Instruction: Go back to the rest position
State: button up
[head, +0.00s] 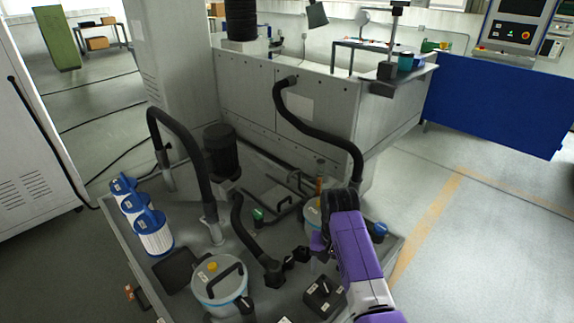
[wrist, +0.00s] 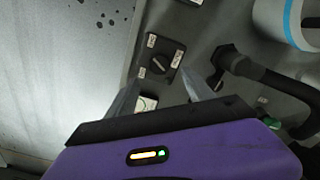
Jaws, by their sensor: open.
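My purple arm reaches in from the lower right of the head view. My gripper (head: 318,243) is partly hidden there by the arm itself, over the grey tray unit. In the wrist view my gripper (wrist: 163,76) has its two fingers spread apart with nothing between them. Beyond the fingers is a dark box with a rotary knob (wrist: 158,64).
The tray unit's rim (head: 115,232) surrounds blue-and-white filters (head: 153,233), a lidded canister (head: 219,280), a black motor (head: 221,152) and bent black hoses (head: 185,125). A tall grey machine (head: 300,108) stands behind. Open floor (head: 480,225) lies to the right.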

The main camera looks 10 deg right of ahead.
jog(key=shift+w, duration=0.3)
jog(key=w+d+r+n+t, duration=0.2)
jog(key=w+r+t, duration=0.3)
jog(key=w+t, duration=0.35)
jog(key=s+r+t, duration=0.2)
jog(key=s+r, duration=0.1)
jog(key=s, duration=1.4)
jog(key=s+a+r+n+t, duration=0.1)
jog(key=s+r, duration=0.3)
jog(key=s, duration=1.4)
jog(key=s+r+n+t, duration=0.1)
jog(key=s+r+t, duration=0.2)
jog(key=s, duration=1.5)
jog(key=shift+s+a+r, duration=0.15)
jog(key=shift+a+r, duration=0.2)
jog(key=shift+r, duration=0.25)
